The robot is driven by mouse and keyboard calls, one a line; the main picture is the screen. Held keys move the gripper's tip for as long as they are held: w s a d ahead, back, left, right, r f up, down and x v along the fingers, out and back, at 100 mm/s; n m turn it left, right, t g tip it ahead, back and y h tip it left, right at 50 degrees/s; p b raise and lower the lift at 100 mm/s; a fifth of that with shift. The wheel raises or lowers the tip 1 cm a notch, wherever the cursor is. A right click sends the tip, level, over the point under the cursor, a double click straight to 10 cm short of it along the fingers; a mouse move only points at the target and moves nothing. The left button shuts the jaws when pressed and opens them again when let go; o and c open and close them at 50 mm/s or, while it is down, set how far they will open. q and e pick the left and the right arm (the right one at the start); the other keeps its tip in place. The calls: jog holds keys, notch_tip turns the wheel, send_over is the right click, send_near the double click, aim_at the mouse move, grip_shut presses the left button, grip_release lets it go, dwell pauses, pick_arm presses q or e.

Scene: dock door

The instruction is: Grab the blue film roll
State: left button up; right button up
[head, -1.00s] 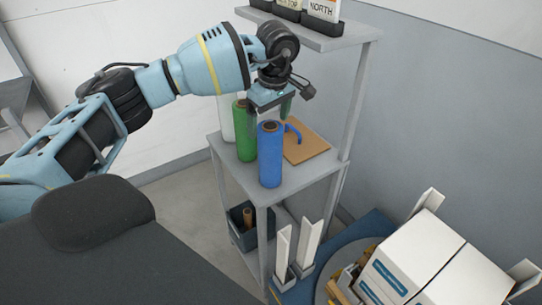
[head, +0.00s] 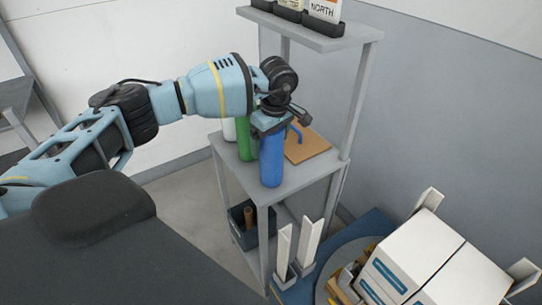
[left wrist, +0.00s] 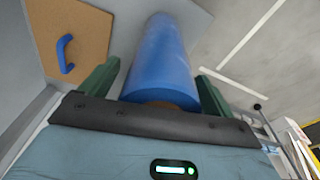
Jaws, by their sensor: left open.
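The blue film roll (head: 271,163) stands upright on the grey shelf, near its front corner. In the left wrist view the roll (left wrist: 162,65) lies between the two green fingers. My left gripper (left wrist: 158,90) is open with one finger on each side of the roll. In the head view my left gripper (head: 268,128) is over the roll's upper part and hides its top. I cannot tell whether either finger touches it. My right gripper is in neither view.
A green roll (head: 246,142) and a white roll (head: 229,130) stand close beside the blue one. A brown board with a blue handle (head: 307,145) lies behind on the shelf (head: 291,185). An upper shelf (head: 320,37) with labelled holders is above. White boxes (head: 412,255) sit lower right.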

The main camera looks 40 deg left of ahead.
pick_arm(q)
jog(key=c, duration=1.9)
jog(key=shift+r, duration=0.1)
